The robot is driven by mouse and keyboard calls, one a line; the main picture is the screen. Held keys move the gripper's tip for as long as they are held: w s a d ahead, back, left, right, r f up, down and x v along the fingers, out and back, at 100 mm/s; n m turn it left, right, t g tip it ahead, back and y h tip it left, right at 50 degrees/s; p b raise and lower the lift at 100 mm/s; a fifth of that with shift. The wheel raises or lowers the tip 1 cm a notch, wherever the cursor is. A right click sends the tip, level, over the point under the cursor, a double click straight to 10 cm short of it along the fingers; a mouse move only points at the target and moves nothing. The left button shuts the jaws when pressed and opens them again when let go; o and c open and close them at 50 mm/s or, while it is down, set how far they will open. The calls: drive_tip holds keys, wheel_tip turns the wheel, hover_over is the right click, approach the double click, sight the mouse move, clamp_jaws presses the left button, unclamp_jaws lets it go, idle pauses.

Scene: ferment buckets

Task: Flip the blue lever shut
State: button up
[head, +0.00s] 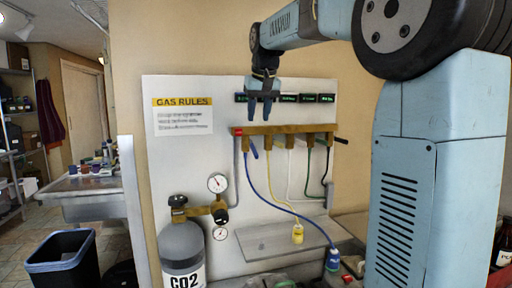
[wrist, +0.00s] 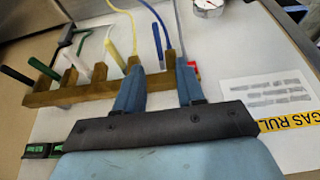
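The blue lever (head: 254,149) hangs at the left end of the brass manifold (head: 285,130), slanting slightly off vertical. In the wrist view the blue lever (wrist: 157,43) shows beyond the fingertips, within the sideways span between them. The brass manifold (wrist: 70,95) crosses the upper part of that view. My gripper (head: 260,108) is in front of the board, just above the manifold's left end, with its fingers pointing down. In the wrist view my gripper (wrist: 159,68) has its two blue fingers apart with no object held between them. Whether a finger touches the manifold I cannot tell.
Other levers stand along the manifold, including yellow (wrist: 118,53), green (wrist: 43,68) and black (wrist: 15,76). Coloured hoses hang below. A pressure gauge (head: 217,183) and a CO2 cylinder (head: 182,250) stand lower left. A shelf (head: 270,240) lies below, with bottles near it.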

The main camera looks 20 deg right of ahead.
sight(256, 151)
drive_tip(key=x, duration=1.3)
drive_tip(key=shift+w+d+f, duration=0.15)
drive_tip(key=shift+d+f, duration=0.05)
drive_tip(key=shift+d, duration=0.05)
drive_tip(key=shift+c, duration=0.3)
clamp_jaws()
